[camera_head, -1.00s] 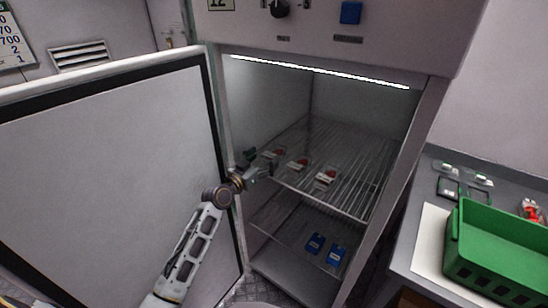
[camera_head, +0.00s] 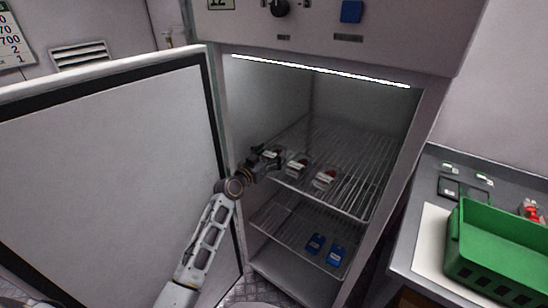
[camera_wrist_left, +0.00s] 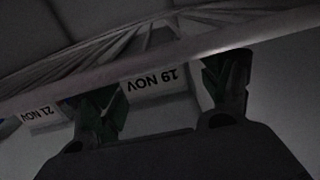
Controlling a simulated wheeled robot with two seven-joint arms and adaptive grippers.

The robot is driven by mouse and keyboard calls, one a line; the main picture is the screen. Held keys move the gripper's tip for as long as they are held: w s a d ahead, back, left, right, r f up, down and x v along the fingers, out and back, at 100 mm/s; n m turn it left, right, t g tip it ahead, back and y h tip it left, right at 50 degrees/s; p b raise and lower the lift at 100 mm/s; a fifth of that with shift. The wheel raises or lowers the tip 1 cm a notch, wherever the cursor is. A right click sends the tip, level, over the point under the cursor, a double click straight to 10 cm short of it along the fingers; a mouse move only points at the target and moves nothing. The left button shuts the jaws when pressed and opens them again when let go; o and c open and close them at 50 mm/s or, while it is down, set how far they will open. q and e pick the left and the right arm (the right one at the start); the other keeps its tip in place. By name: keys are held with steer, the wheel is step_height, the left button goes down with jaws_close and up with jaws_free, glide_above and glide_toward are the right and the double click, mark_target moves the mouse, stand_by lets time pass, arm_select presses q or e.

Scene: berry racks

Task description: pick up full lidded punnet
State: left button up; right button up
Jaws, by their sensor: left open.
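Three small clear punnets with red contents and white labels stand in a row on the upper wire shelf: a left punnet (camera_head: 272,154), a middle punnet (camera_head: 297,167) and a right punnet (camera_head: 324,179). My left gripper (camera_head: 266,161) is open at the left punnet and partly hides it. A second label, 21 NOV (camera_wrist_left: 41,117), is at the left. Contact and lids are too dark to tell. My right gripper is not in view.
The upper shelf (camera_head: 350,165) has free room behind and right of the punnets. The open door (camera_head: 110,180) stands left of my arm. A green crate (camera_head: 490,250) sits on the right counter.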

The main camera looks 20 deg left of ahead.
arm_select(q)
steer(key=shift+w+d, duration=0.15)
steer(key=shift+w, duration=0.3)
steer(key=c, duration=1.2)
